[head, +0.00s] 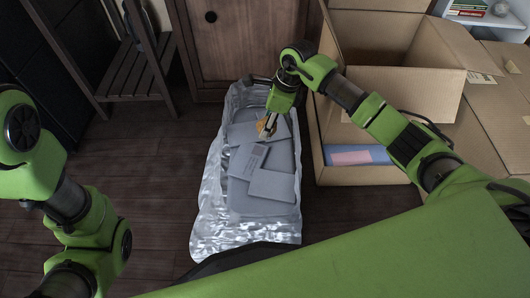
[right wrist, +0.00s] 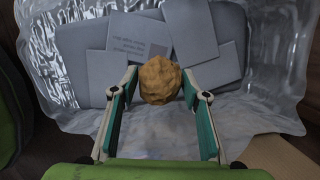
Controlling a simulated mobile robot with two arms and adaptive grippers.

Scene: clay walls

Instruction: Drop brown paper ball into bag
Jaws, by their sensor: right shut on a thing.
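The brown paper ball (right wrist: 159,80) is crumpled and round. It sits between the two fingers of my right gripper (right wrist: 160,92), which is shut on it. The bag is silvery, crinkled and open at the top, lying on the floor. Several flat grey pieces lie inside it, one with printed text. In the right wrist view the bag (right wrist: 287,45) surrounds the ball. My left gripper is out of view.
A large open cardboard box (head: 380,105) stands right of the bag, with a blue and pink item (head: 358,156) inside. A wooden cabinet (head: 238,45) is behind the bag. A dark slatted rack (head: 130,70) stands at the back left. Floor (head: 150,170) left of the bag is clear.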

